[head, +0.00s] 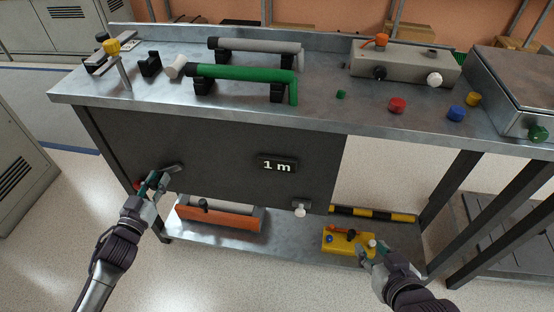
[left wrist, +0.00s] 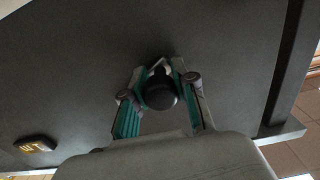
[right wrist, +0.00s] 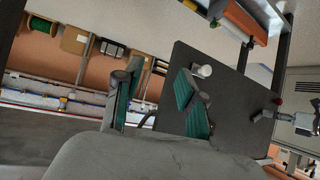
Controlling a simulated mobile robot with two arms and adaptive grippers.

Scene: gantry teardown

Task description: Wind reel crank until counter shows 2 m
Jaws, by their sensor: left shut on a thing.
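The dark front panel (head: 225,160) of the bench carries a counter (head: 277,165) that reads "1 m". The counter also shows at lower left in the left wrist view (left wrist: 35,144). The crank arm (head: 171,169) is at the panel's left part. My left gripper (head: 153,183) is shut on the dark round crank knob (left wrist: 160,94), which sits between its fingers in the left wrist view. My right gripper (head: 368,254) is open and empty, low at the right in front of the shelf; its spread fingers show in the right wrist view (right wrist: 157,93).
A white knob (head: 300,209) sticks out at the panel's lower right. A yellow box (head: 338,244) and an orange-fronted bin (head: 219,221) are on the lower shelf (head: 285,248).

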